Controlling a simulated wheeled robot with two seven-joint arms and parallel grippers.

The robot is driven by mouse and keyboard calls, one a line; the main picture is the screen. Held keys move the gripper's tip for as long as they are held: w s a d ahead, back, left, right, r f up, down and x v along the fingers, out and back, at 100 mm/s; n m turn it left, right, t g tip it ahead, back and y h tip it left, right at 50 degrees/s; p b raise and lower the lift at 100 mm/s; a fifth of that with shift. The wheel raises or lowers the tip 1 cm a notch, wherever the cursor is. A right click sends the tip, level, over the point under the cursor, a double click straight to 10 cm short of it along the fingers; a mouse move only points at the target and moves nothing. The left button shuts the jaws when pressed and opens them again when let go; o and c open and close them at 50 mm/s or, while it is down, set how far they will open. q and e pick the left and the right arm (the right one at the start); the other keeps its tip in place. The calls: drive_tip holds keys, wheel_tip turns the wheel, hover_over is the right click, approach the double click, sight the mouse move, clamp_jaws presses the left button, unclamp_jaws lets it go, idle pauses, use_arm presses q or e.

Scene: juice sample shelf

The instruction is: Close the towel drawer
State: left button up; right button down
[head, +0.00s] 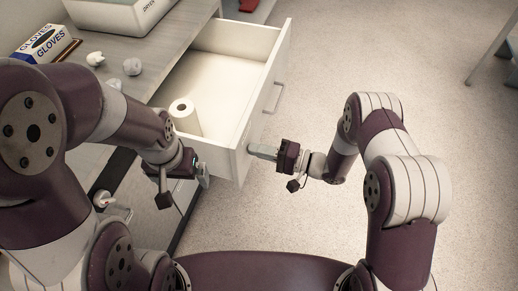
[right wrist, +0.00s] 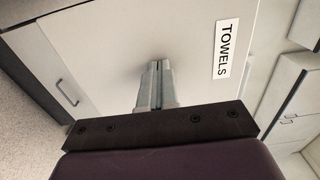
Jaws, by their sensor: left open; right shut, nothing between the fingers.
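The towel drawer (head: 236,60) is pulled open in the head view, its white front panel facing right with a metal handle (head: 275,97). A white paper roll (head: 184,115) stands inside at its near end. My right gripper (head: 262,152) is shut and empty, its fingertips at the near end of the drawer front. In the right wrist view its fingers (right wrist: 157,75) point at a white panel with a "TOWELS" label (right wrist: 227,48); I cannot tell whether they touch it. My left gripper (head: 202,174) is open near the drawer's near corner, its fingers partly hidden.
The counter (head: 150,50) left of the drawer holds a glove box (head: 45,45), crumpled white pieces (head: 132,66) and a pale bin (head: 118,12). A grey table (head: 500,50) stands at far right. The floor (head: 330,60) right of the drawer is clear.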

drive_tip(key=b+x, duration=0.2)
drive_tip(key=x, duration=1)
drive_tip(key=shift+a+f, duration=0.1)
drive_tip(key=shift+a, duration=0.25)
drive_tip(key=b+x, duration=0.5)
drive_tip(key=x, duration=0.9)
drive_tip(key=shift+w+a+b, duration=0.2)
drive_tip(key=shift+a+b, duration=0.05)
drive_tip(key=shift+b, duration=0.05)
drive_tip(key=shift+b+x, duration=0.4)
drive_tip(key=shift+x, duration=0.55)
drive_tip(key=shift+r, duration=0.2)
drive_tip(key=shift+a+r, duration=0.1)
drive_tip(key=shift+r, duration=0.1)
